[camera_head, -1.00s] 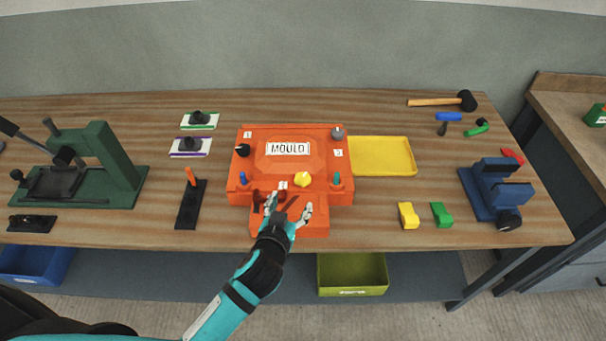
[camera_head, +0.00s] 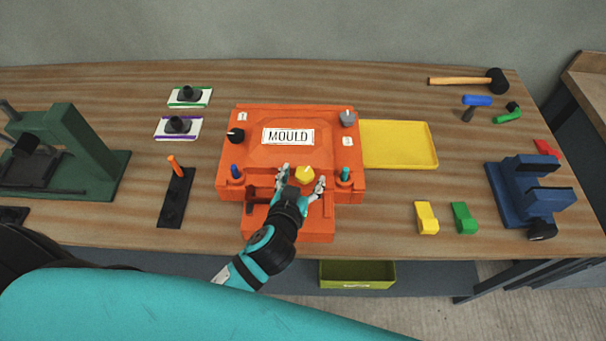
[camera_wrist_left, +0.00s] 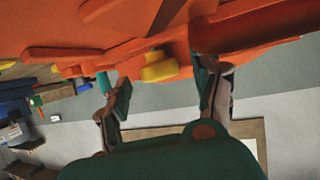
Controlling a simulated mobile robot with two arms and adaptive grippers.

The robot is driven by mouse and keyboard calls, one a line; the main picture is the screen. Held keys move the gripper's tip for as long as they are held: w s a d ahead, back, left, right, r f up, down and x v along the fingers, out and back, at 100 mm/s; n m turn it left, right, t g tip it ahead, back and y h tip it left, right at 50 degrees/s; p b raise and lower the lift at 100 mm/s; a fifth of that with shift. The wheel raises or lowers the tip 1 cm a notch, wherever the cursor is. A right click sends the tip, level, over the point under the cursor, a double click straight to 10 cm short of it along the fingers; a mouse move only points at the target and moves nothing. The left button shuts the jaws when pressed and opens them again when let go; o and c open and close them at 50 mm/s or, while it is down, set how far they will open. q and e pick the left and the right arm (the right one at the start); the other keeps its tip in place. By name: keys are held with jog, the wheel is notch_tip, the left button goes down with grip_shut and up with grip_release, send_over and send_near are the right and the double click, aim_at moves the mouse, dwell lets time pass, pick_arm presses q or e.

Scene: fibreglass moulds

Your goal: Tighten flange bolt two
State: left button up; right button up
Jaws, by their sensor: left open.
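The orange mould (camera_head: 288,160) sits on the bench, with a "MOULD" plate in its middle. It carries a black knob (camera_head: 235,135) by a label 1, a grey knob (camera_head: 347,118) by a label on the right, and a yellow knob (camera_head: 305,173) at the front middle. I cannot tell for certain which is bolt two. My left gripper (camera_head: 303,181) is open at the mould's front, its fingers either side of the yellow knob and apart from it. In the left wrist view the yellow knob (camera_wrist_left: 159,67) shows just beyond the open fingers (camera_wrist_left: 160,86).
Blue (camera_head: 236,172) and teal (camera_head: 345,175) pegs stand at the mould's front corners. A yellow tray (camera_head: 400,144) lies to the right, with a blue vise (camera_head: 525,195) beyond. A black holder with an orange-handled tool (camera_head: 174,195) and a green press (camera_head: 70,150) are left.

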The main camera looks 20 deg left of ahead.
pick_arm(q)
jog(key=shift+s, duration=0.1)
jog(key=shift+c, duration=0.9)
jog(key=c, duration=1)
jog(key=shift+a+r+m+h+p, duration=0.15)
jog(key=shift+m+h+p, duration=0.35)
jog(key=shift+h+p, duration=0.15)
jog(key=shift+a+m+h, duration=0.1)
jog(key=shift+m+h, duration=0.2)
jog(key=shift+h, duration=0.05)
pick_arm(e)
jog(key=shift+a+r, duration=0.1)
jog(key=shift+r, duration=0.7)
pick_arm(q)
jog(key=o, duration=1.2)
